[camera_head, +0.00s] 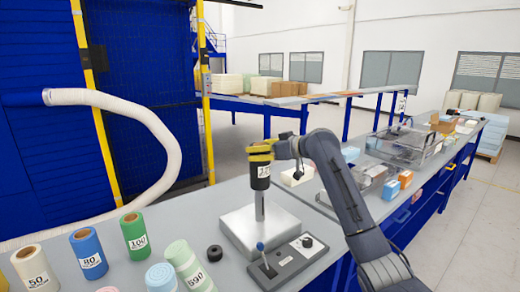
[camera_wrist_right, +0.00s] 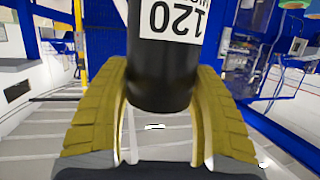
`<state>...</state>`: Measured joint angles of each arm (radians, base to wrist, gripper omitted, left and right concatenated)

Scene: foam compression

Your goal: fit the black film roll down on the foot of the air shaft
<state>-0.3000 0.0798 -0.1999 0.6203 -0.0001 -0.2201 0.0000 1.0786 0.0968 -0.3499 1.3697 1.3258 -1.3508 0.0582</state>
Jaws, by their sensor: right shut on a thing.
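The black film roll (camera_head: 261,180) is upright with a white label; the right wrist view shows the number 120 on the roll (camera_wrist_right: 162,70). My right gripper (camera_head: 261,152) has yellow fingers shut on the roll's upper part. The grey air shaft (camera_head: 260,207) stands upright from a pale square plate (camera_head: 237,224). The roll is in line with the shaft, and a length of bare shaft shows between the roll's lower end and the plate. The shaft's top is hidden, seemingly by the roll. My left gripper is not in view.
A control box with a lever (camera_head: 290,262) adjoins the plate. A small black ring (camera_head: 214,253) lies to its left. White (camera_head: 36,270), blue (camera_head: 89,252), green (camera_head: 137,234) and pale green (camera_head: 190,265) rolls stand at front left. A white hose (camera_head: 150,120) curves behind.

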